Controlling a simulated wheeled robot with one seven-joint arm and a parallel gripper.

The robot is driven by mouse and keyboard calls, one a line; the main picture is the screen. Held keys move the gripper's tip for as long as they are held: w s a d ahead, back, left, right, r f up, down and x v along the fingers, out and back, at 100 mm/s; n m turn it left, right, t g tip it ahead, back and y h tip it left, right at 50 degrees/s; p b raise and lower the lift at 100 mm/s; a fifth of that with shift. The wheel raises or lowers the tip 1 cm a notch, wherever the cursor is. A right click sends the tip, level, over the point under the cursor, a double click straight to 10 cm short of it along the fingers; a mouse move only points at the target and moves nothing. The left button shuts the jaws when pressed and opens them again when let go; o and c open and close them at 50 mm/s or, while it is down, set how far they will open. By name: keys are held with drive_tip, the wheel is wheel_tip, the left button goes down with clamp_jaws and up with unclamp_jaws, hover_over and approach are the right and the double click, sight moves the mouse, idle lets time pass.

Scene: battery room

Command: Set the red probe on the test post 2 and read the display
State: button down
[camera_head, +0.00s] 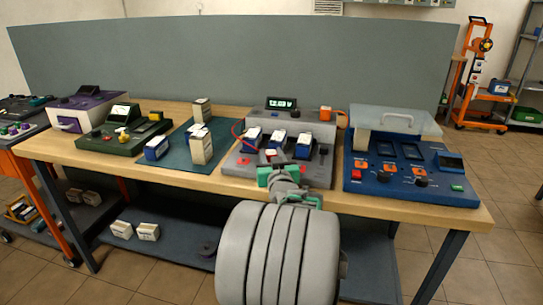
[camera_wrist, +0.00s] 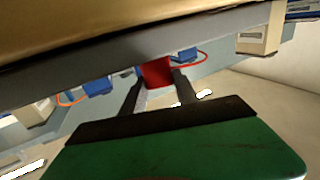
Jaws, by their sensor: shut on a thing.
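My gripper (camera_head: 283,176) is at the front edge of the grey test station (camera_head: 235,165), in front of its row of batteries. In the wrist view, my gripper (camera_wrist: 157,88) has its two dark fingers shut on a red block, which looks like the red probe (camera_wrist: 156,71). A thin red lead curves beside it. The display (camera_head: 281,103) at the back of the station is lit and seems to read 12.03 V. Blue-and-white batteries (camera_head: 276,139) stand on the station. I cannot tell which post is test post 2, nor whether the probe touches any post.
A blue instrument panel (camera_head: 410,182) with a clear lid stands close on the right. An orange piece (camera_head: 325,113) with a cable sits at the station's back right. A teal mat (camera_head: 178,158) with battery boxes and a green tester (camera_head: 100,142) lie left. The bench's front edge is narrow.

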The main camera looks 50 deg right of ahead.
drive_tip(key=shift+f, duration=0.15)
drive_tip(key=c, duration=1.2)
unclamp_jaws()
drive_tip(key=b+v, duration=0.4)
drive_tip(key=v, duration=0.7)
